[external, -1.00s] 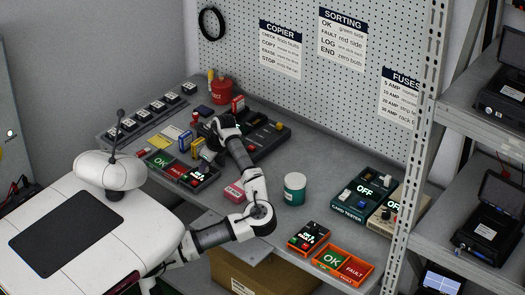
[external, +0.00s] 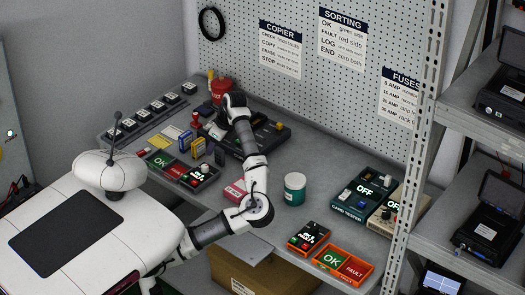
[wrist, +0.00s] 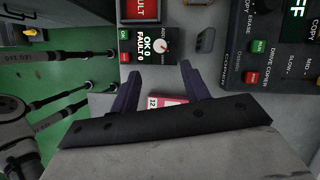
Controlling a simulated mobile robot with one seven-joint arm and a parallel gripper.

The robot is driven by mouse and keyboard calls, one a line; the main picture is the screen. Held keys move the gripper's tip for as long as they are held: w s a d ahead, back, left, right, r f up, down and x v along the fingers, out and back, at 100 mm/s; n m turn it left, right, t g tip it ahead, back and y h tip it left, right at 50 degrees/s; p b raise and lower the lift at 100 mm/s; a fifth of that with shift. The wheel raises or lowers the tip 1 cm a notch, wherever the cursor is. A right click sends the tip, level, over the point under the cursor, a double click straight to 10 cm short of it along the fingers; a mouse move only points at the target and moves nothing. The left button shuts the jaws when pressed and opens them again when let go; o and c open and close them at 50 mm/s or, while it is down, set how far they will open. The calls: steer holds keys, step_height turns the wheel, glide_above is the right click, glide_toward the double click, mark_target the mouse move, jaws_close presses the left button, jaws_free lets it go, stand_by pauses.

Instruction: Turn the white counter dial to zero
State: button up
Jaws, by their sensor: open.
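The counter (wrist: 140,50) has a black face that appears to read OK 0, FAULT 0. In the external view this counter (external: 197,177) stands at the right end of the dark sorting tray. My gripper (wrist: 157,76) is open and empty in the wrist view. Its two purple-grey fingers are spread, with the dial ahead of the gap and apart from them. In the external view my arm's end is over the copier and the fingers are hard to make out.
A red-and-white box (wrist: 168,101) lies below the finger gap. A grey piece (wrist: 205,40) lies right of the counter, and the copier (wrist: 270,50) is farther right. A second counter (external: 309,238) stands beside the orange tray (external: 336,283). A teal tub (external: 294,190) stands mid-bench.

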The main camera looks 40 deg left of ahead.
steer(key=shift+v, duration=1.45)
steer(key=m+t+h+p, duration=0.1)
steer(key=m+h+p, duration=0.4)
steer(key=p, duration=1.1)
glide_toward(205, 166)
steer(key=shift+m+y, duration=0.3)
steer(key=shift+y, duration=0.1)
steer(key=f+p, duration=0.1)
steer(key=f, duration=0.2)
steer(key=f+p, duration=0.1)
steer(key=f, duration=0.1)
steer(key=f+p, duration=0.1)
steer(key=f, duration=0.2)
steer(key=shift+d+f+p, duration=0.3)
steer(key=shift+d+f, duration=0.05)
steer(key=shift+c, duration=0.5)
